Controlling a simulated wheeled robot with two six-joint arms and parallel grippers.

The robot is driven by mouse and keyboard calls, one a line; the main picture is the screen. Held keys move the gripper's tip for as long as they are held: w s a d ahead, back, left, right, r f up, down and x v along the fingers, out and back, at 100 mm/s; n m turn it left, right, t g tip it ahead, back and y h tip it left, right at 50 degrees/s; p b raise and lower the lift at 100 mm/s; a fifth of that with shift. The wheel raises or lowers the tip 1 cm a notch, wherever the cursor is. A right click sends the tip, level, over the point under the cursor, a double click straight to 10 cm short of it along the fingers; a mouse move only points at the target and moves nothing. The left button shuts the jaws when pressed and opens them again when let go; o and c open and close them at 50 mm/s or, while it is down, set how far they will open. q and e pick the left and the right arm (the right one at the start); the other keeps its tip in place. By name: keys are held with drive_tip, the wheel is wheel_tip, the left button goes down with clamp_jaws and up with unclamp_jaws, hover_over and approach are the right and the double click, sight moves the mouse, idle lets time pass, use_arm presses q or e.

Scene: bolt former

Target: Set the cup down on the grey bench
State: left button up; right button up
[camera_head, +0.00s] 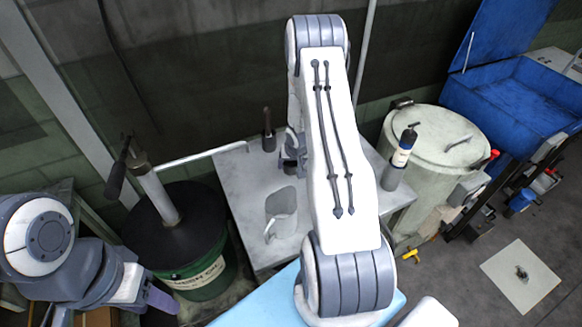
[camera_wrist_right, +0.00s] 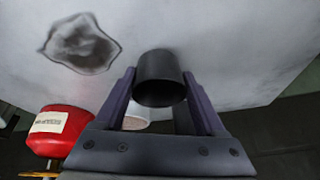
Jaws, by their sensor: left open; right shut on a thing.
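The dark grey cup (camera_wrist_right: 160,82) is between the two fingers of my right gripper (camera_wrist_right: 159,74) in the right wrist view. The gripper is shut on it. The pale grey bench (camera_wrist_right: 225,45) fills the background behind the cup; I cannot tell whether the cup touches it. In the head view the bench (camera_head: 232,180) stands in the middle, and my right arm reaches over it, hiding most of the right gripper and the cup. My left gripper (camera_head: 142,297) is at the lower left, away from the bench, open and partly cut off.
A red container (camera_wrist_right: 62,130) is at lower left in the wrist view. On the bench stand a dark upright tool (camera_head: 268,138) and a labelled bottle (camera_head: 401,155). A green drum (camera_head: 205,275) is left, a pale barrel (camera_head: 435,135) right.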

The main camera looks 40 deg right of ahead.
drive_tip(key=shift+f, duration=0.15)
drive_tip(key=o, duration=1.3)
drive_tip(key=shift+s+r, duration=0.1)
drive_tip(key=shift+r, duration=0.45)
drive_tip(key=p+v, duration=0.3)
drive_tip(key=v, duration=0.8)
drive_tip(key=shift+s+r+p, duration=0.1)
drive_tip(key=shift+s+p, duration=0.05)
drive_tip(key=shift+p, duration=0.2)
